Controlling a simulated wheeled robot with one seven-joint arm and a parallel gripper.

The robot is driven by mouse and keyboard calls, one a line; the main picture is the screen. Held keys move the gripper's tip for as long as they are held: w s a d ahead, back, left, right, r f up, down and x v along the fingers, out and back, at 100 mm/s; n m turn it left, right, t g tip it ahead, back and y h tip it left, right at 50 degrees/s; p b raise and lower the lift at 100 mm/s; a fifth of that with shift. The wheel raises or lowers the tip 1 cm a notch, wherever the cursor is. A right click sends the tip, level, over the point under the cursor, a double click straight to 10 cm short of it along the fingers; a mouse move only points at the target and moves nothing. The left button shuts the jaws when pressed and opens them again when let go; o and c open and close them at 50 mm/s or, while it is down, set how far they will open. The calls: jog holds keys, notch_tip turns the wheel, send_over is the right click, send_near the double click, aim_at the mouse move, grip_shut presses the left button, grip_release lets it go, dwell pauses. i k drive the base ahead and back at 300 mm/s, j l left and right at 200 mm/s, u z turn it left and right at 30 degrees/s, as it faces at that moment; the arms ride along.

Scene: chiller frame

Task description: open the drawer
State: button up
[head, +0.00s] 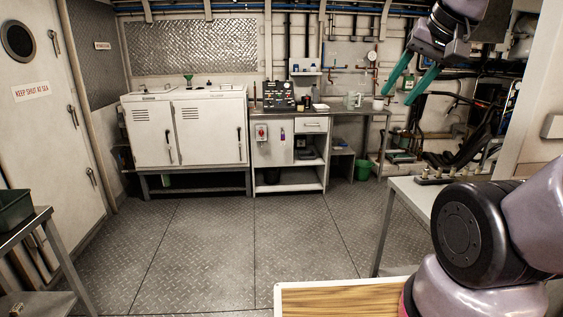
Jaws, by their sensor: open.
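A small drawer (311,125) with a light front is shut, under the counter of the white cabinet unit (275,186) at the far wall. A small dark handle shows on its front. My gripper (396,92) is at the upper right of the head view, much nearer to me than the drawer. Its two green fingers are apart, with nothing visible between them. It does not touch the drawer.
A white two-door chest (185,131) stands left of the cabinet. A grey table (408,187) stands at the right and a dark crate (14,211) on a bench at the left. The plate floor (225,235) between is clear. A green bin (362,170) sits right of the cabinet.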

aim_at(308, 119)
jog(key=i+j, duration=0.1)
jog(key=i, duration=4.15)
jog(key=i+z, duration=0.25)
jog(key=i, duration=0.25)
jog(key=i+j+z, duration=0.1)
jog(key=i+z, duration=0.15)
jog(key=i, duration=0.2)
